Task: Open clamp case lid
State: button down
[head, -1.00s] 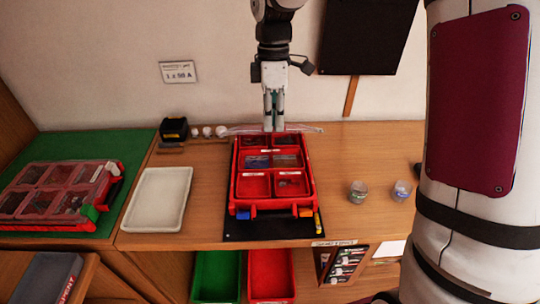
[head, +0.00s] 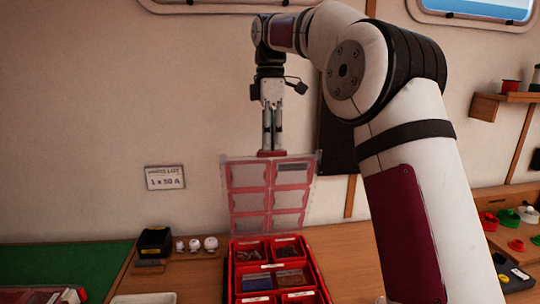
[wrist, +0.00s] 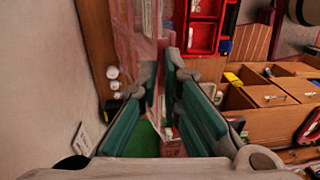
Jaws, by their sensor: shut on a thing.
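The clamp case (head: 231,280) is a red box with small compartments, seen at the bottom middle of the head view. Its clear, red-tinted lid (head: 268,195) stands raised at the back of the case, its broad face towards the head camera. My gripper (head: 272,150) is shut on the lid's upper edge, near the middle. In the wrist view, the green-padded fingers (wrist: 160,105) are on either side of the pinkish lid (wrist: 132,30). Part of the red case (wrist: 204,38) shows beyond them. The front of the case is cut off in the head view.
The wall with a paper sign (head: 165,178) is close behind the lid. A black box (head: 155,242) and small white pieces (head: 195,244) stand left of the case. A white tray (head: 143,299) is at the lower left. A shelf (head: 505,107) is at the right.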

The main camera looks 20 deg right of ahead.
jog(key=shift+w+d+f+b, duration=0.2)
jog(key=shift+w+f, duration=0.1)
jog(key=shift+w, duration=0.3)
jog(key=shift+w+d+f+b, duration=0.15)
jog(key=shift+w+f, duration=0.2)
jog(key=shift+w, duration=0.2)
jog(key=shift+w+d+f+b, duration=0.2)
jog(key=shift+w+f, duration=0.1)
jog(key=shift+w, duration=0.3)
jog(key=c, duration=1)
grip_release()
jog(key=shift+w+f, duration=0.1)
jog(key=shift+w, duration=0.15)
jog(key=shift+c, duration=0.2)
jog(key=shift+c, duration=0.3)
jog(key=shift+s+a, duration=0.1)
jog(key=shift+s, duration=0.05)
